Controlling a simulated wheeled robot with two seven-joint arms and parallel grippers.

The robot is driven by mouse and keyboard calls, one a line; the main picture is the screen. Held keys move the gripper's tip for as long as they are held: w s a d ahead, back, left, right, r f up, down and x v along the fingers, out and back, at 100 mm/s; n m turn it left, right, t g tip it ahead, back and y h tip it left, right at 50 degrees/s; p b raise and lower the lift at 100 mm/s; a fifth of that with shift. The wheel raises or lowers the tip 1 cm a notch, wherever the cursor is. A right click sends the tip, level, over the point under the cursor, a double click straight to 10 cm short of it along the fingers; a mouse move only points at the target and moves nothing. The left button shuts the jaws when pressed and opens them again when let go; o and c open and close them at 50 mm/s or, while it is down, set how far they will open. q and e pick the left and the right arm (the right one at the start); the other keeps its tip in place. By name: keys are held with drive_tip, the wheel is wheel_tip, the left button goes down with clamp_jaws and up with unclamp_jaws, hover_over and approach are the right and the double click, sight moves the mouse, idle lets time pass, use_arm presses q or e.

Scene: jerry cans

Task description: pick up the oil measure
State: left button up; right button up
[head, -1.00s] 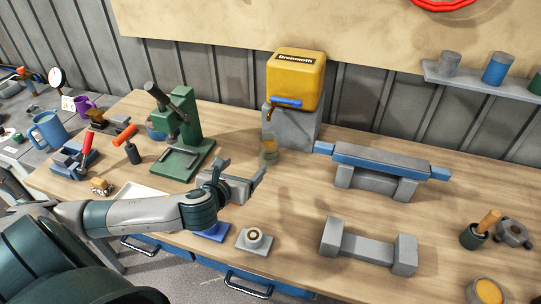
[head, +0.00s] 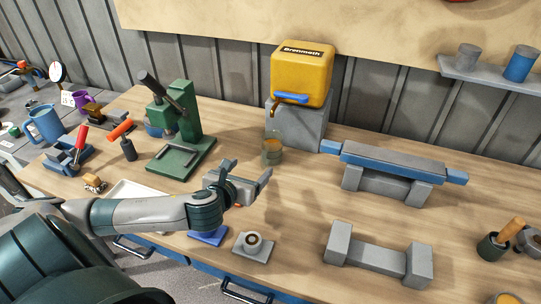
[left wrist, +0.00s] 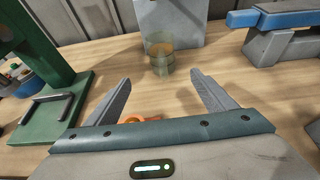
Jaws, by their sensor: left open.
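The oil measure, a small clear cup with amber oil in it (head: 271,152), stands upright on the wooden bench below the spout of the yellow can. It also shows in the left wrist view (left wrist: 161,57), ahead of the gap between my fingers. My left gripper (head: 248,177) is open and empty, in front of the measure and apart from it; it also shows in the left wrist view (left wrist: 159,85). My right gripper is not in view.
The yellow can (head: 301,72) with a blue tap sits on a grey block (head: 297,125) behind the measure. A green press (head: 180,145) stands to the left. A blue-topped bar on grey supports (head: 390,163) stands right. A grey block piece (head: 378,255) lies at front right.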

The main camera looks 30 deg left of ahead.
sight(271, 152)
use_arm(q)
drive_tip(key=p+x, duration=0.2)
drive_tip(key=x, duration=0.9)
drive_tip(key=shift+w+p, duration=0.1)
drive_tip(key=shift+p, duration=0.25)
drive_tip(key=shift+w+a+f, duration=0.15)
drive_tip(key=shift+w+f, duration=0.1)
drive_tip(key=shift+w, duration=0.2)
drive_tip(key=shift+w+f+p, duration=0.15)
drive_tip(key=shift+w+p, duration=0.25)
drive_tip(key=shift+w, duration=0.15)
drive_tip(key=p+x, duration=0.1)
drive_tip(key=x, duration=0.1)
drive_tip(key=shift+w+f, duration=0.2)
drive_tip(key=shift+w, duration=0.1)
drive_tip(key=shift+w+a+f, duration=0.1)
drive_tip(key=shift+w+f, duration=0.25)
drive_tip(key=shift+w, duration=0.3)
drive_tip(key=shift+r, duration=0.1)
drive_tip(key=c, duration=1.4)
drive_tip(key=shift+o, duration=0.2)
